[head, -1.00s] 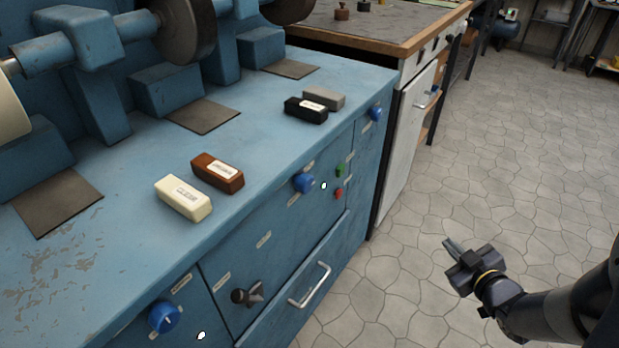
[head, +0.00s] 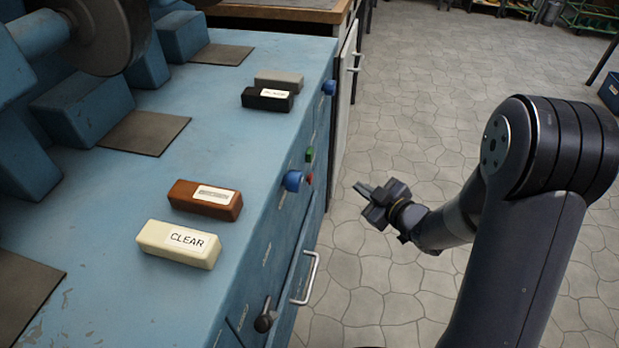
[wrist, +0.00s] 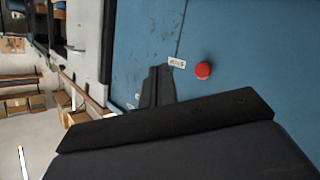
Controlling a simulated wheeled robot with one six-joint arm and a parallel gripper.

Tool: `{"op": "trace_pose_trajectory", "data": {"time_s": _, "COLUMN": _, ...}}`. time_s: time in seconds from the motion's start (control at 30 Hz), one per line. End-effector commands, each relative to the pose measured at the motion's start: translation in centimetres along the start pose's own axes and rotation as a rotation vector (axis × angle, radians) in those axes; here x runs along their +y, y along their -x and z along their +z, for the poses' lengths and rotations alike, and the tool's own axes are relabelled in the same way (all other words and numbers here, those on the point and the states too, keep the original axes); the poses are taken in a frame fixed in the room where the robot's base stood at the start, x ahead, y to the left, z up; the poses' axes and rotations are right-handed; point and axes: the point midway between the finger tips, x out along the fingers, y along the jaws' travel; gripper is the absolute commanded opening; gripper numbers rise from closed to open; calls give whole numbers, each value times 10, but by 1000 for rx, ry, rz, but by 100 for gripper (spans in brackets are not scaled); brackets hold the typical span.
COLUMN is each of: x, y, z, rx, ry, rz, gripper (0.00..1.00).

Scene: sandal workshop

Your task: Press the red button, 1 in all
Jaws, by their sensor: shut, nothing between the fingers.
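The red button (head: 309,178) is on the front face of the blue bench, just below a green button (head: 310,155) and beside a blue knob (head: 293,181). In the wrist view the red button (wrist: 203,70) is a round cap on the blue panel, with a small white label (wrist: 177,62) next to it. My gripper (head: 362,189) is shut and empty, in front of the panel and to the right of the red button in the head view. A gap shows between them. In the wrist view the shut fingers (wrist: 156,85) point to the panel, left of the red button.
On the blue bench top (head: 235,130) lie a cream block (head: 179,244) marked CLEAR, a brown block (head: 205,199), a black block (head: 267,99) and a grey block (head: 279,79). A drawer handle (head: 306,278) and a black knob (head: 265,316) stick out below. The tiled floor (head: 430,110) is clear.

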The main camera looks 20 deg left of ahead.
Motion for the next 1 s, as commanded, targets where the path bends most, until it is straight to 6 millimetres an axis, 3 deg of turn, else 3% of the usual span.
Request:
{"op": "trace_pose_trajectory", "data": {"time_s": 0.27, "x": -4, "y": -5, "z": -4, "rx": 2, "ry": 1, "rz": -1, "gripper": 0}}
{"op": "trace_pose_trajectory", "data": {"time_s": 0.73, "x": -36, "y": -48, "z": -34, "rx": 2, "ry": 3, "rz": -2, "gripper": 0}}
{"op": "trace_pose_trajectory", "data": {"time_s": 1.0, "x": -44, "y": -60, "z": -44, "rx": 1, "ry": 0, "rz": 0, "gripper": 0}}
